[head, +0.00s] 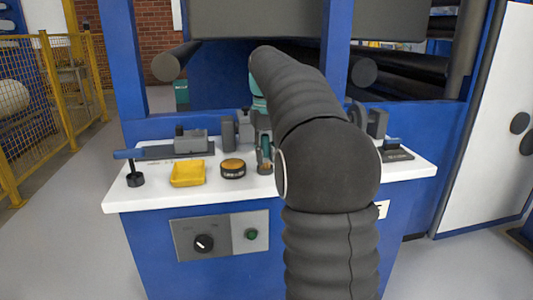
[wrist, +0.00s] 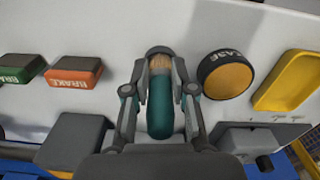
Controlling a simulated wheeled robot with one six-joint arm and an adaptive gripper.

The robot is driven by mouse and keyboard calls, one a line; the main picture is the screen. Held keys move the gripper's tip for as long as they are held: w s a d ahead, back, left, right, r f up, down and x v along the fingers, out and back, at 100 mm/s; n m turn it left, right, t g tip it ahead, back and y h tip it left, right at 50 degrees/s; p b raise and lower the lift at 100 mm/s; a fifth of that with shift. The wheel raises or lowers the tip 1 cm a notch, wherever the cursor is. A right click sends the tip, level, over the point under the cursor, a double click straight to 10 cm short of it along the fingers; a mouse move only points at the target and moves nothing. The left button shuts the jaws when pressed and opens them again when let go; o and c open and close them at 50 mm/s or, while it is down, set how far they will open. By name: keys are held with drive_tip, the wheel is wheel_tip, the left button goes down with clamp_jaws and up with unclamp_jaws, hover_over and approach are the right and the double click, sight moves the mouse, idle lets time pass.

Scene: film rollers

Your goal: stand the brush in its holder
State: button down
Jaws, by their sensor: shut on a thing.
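The brush has a rounded teal handle (wrist: 160,110) and tan bristles (wrist: 160,64). My gripper (wrist: 160,58) is shut on it, with a finger on each side. In the head view my gripper (head: 265,160) is above the white bench top, left of my dark arm. The bristles (head: 264,168) show low there, close to the top; I cannot tell whether they touch it. A small black round cup (head: 135,180), which looks like the holder, stands at the bench's left front corner. A dark stem rises from or behind it. The cup is not visible in the wrist view.
A round black tin with an orange-yellow top (head: 233,168) sits just left of my gripper. A yellow tray (head: 188,174) lies between tin and cup. A blue-handled bar (head: 128,154) reaches over the cup's area. Grey blocks (head: 190,141) line the back. Two brake-labelled blocks (wrist: 74,71) lie nearby.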

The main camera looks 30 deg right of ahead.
drive_tip(key=shift+f, duration=0.15)
drive_tip(key=shift+c, duration=2.4)
unclamp_jaws()
wheel_tip(320, 180, up, 7)
drive_tip(key=s+a+f+n+t, duration=0.1)
drive_tip(key=s+a+f+t, duration=0.25)
drive_tip(key=s+a, duration=0.75)
drive_tip(key=s+a+f+t, duration=0.1)
drive_tip(key=s+a+f, duration=0.1)
drive_tip(key=s+f, duration=0.5)
drive_tip(key=s+a+f+t, duration=0.1)
drive_tip(key=s+a+f, duration=0.2)
drive_tip(key=s+f, duration=0.5)
drive_tip(key=shift+s+a+n, duration=0.2)
drive_tip(key=shift+s+n, duration=0.2)
